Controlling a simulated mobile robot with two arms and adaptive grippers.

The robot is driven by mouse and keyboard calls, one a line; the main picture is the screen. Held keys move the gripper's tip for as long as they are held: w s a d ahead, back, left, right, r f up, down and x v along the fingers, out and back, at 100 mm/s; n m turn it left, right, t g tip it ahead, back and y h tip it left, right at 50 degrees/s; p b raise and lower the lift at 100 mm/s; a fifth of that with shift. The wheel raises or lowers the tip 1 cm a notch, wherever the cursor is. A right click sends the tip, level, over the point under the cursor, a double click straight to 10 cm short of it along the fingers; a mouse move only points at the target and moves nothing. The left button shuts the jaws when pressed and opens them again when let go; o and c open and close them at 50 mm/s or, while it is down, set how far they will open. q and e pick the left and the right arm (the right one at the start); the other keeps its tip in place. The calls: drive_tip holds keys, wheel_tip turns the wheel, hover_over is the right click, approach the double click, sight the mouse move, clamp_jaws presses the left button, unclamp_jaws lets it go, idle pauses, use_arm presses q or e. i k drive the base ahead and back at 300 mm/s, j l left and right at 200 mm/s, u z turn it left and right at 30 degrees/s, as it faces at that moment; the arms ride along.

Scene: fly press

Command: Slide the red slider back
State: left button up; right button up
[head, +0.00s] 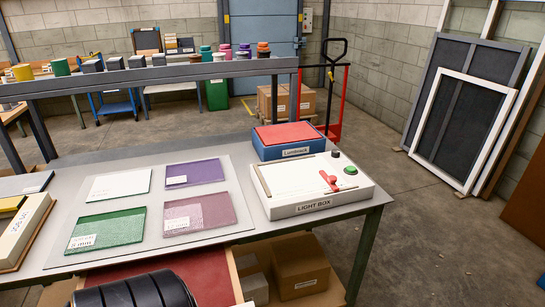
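The red slider (330,182) is a small red piece on the top of the white light box (288,181), toward its right side. The light box stands at the right end of the table and carries a "LIGHT BOX" label on its front. A green button (351,170) and a dark knob (335,154) sit on its top to the right of and behind the slider.
Several coloured glass plates (107,229) lie on a pale sheet to the left. A red-lined drawer (208,275) is open below the table's front edge. Framed screens (460,130) lean at right.

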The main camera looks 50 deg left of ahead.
sight(332, 179)
drive_tip(key=u, duration=1.3)
